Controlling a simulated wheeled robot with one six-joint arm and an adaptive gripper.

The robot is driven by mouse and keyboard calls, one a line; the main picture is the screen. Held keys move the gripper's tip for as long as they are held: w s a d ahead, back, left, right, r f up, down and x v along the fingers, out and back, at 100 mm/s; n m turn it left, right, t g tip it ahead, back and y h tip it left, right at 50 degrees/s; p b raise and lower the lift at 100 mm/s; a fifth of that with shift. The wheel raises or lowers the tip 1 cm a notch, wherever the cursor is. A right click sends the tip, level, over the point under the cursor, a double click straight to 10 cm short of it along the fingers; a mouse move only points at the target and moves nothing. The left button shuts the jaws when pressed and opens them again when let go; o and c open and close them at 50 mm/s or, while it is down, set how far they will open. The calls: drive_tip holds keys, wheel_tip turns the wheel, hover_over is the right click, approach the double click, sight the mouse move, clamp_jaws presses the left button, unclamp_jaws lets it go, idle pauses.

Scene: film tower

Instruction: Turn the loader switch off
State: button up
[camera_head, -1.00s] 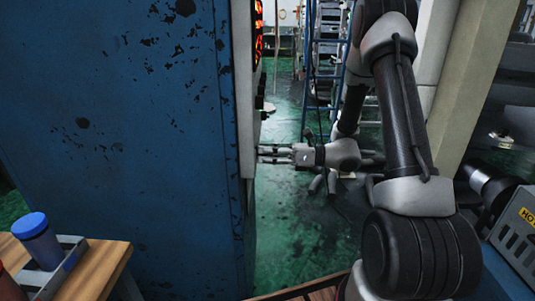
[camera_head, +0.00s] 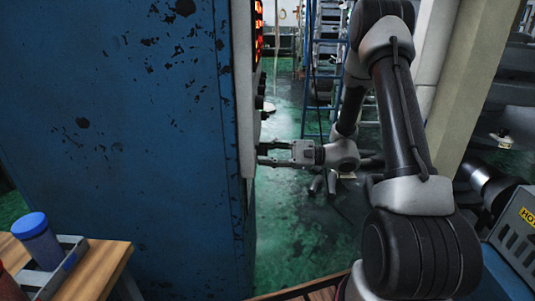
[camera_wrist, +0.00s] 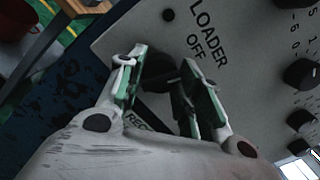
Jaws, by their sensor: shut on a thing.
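The loader switch (camera_wrist: 157,72) is a dark knob on a pale grey panel (camera_wrist: 235,50), below the printed words LOADER and OFF in the wrist view. My gripper (camera_wrist: 163,62) has its two green-and-white fingers on either side of the switch and is shut on it. The fingers hide much of the knob, so its exact pointing direction is unclear. In the head view my gripper (camera_head: 264,154) reaches left to the panel edge of the blue cabinet (camera_head: 130,130). The switch itself is hidden there.
Other black knobs (camera_wrist: 301,73) with number scales sit on the panel at right in the wrist view. A wooden table (camera_head: 98,272) with a blue-lidded jar (camera_head: 38,243) stands at lower left. A blue ladder (camera_head: 312,75) stands behind on the green floor.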

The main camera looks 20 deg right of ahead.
drive_tip(key=shift+f+n, duration=0.1)
drive_tip(key=shift+n, duration=1.6)
drive_tip(key=o, duration=1)
drive_tip(key=shift+o, duration=0.2)
drive_tip(key=shift+d, duration=0.15)
drive_tip(key=v, duration=1.1)
drive_tip(key=shift+d, duration=0.4)
